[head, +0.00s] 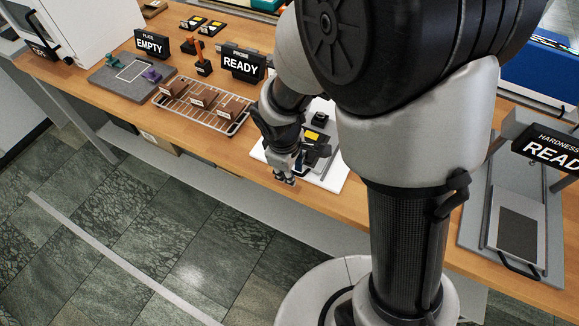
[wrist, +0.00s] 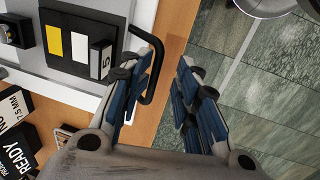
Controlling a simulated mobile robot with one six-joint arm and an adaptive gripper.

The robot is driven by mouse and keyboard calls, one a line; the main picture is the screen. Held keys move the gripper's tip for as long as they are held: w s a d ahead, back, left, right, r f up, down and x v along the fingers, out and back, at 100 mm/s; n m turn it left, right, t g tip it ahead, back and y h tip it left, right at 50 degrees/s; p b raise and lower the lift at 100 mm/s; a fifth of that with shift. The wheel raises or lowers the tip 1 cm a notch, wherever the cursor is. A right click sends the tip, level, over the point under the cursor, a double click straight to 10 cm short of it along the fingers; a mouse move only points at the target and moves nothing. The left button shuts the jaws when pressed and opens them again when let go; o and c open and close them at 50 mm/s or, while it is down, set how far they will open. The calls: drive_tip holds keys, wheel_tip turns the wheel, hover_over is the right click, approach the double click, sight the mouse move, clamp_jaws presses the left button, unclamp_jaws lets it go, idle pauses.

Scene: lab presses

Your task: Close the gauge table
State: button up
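The gauge table is a white board (head: 333,172) at the bench's front edge in the head view, partly hidden by my arm; its pale edge also shows in the wrist view (wrist: 60,78). On it is a black plate (wrist: 78,62) with a yellow bar, a white bar and a tag reading 5. A black bar handle (wrist: 157,62) sticks out from its front side in the wrist view. My gripper (head: 287,178) is at the front of the board; in the wrist view (wrist: 165,75) its fingers are apart, with part of the handle between them, closer to the left finger. Contact is unclear.
A wire rack (head: 207,118) with several brown blocks stands left of the gauge. A READY sign (head: 243,66) is behind it. A grey plate fixture (head: 128,80) is farther left, and the hardness station (head: 520,215) is at right. Open floor lies before the bench.

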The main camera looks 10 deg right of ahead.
drive_tip(key=shift+w+r, duration=0.1)
drive_tip(key=shift+r, duration=0.15)
wheel_tip(320, 180, up, 11)
drive_tip(key=s+a, duration=0.1)
drive_tip(key=s, duration=0.1)
drive_tip(key=shift+a+r, duration=0.15)
